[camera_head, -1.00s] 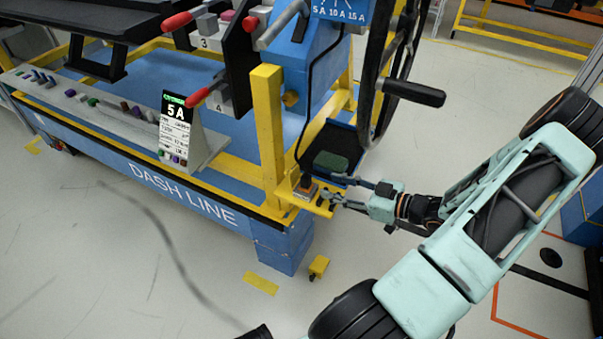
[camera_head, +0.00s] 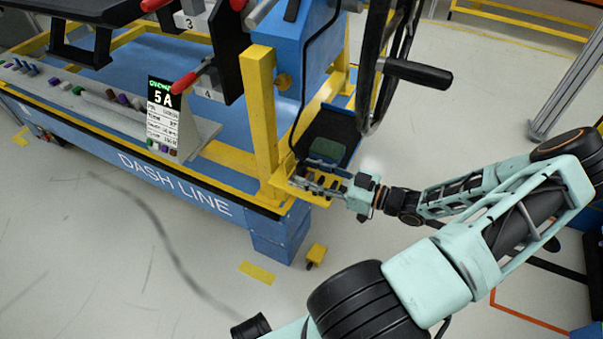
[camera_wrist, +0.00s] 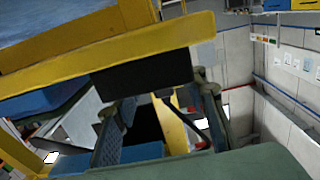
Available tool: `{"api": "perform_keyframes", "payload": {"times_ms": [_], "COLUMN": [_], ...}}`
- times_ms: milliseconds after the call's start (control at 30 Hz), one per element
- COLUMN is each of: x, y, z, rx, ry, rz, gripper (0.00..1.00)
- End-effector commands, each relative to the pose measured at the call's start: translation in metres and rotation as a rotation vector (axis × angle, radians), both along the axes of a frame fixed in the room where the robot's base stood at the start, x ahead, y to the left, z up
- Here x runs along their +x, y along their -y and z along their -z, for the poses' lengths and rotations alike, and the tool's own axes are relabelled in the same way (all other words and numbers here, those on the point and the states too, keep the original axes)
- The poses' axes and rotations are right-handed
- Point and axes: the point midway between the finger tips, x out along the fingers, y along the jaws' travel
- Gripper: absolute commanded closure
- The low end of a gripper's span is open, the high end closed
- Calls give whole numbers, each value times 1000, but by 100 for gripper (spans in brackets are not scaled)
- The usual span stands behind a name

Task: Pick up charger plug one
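My gripper (camera_head: 312,184) is at the small yellow ledge (camera_head: 291,205) on the corner of the blue bench, its fingers reaching left over it. In the wrist view my gripper (camera_wrist: 155,98) has its two fingers well apart. A black block (camera_wrist: 145,78) shows beyond and between the fingertips, below a yellow bar, with a dark cable close by. I cannot tell for sure whether this block is charger plug one. In the head view the fingers cover most of the spot where the plug could be. No grip on anything shows.
A yellow post (camera_head: 259,120) rises just left of my gripper. A dark tray (camera_head: 330,135) holding a green item (camera_head: 326,150) lies just behind it. Floor in front of the bench is mostly clear.

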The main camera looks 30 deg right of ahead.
Motion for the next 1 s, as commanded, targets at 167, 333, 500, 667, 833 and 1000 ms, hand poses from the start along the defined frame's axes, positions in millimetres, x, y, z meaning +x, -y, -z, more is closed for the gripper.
{"api": "perform_keyframes", "payload": {"times_ms": [167,333,500,667,833,1000], "x": [18,22,22,21,21,21], "y": [-14,-17,-17,-17,-17,-17], "z": [3,3,2,2,2,2], "rx": [3,0,0,0,0,-1], "ry": [0,-1,-1,-1,-2,-1], "rz": [0,1,1,1,0,0], "gripper": [61,61,65,83,100,100]}}
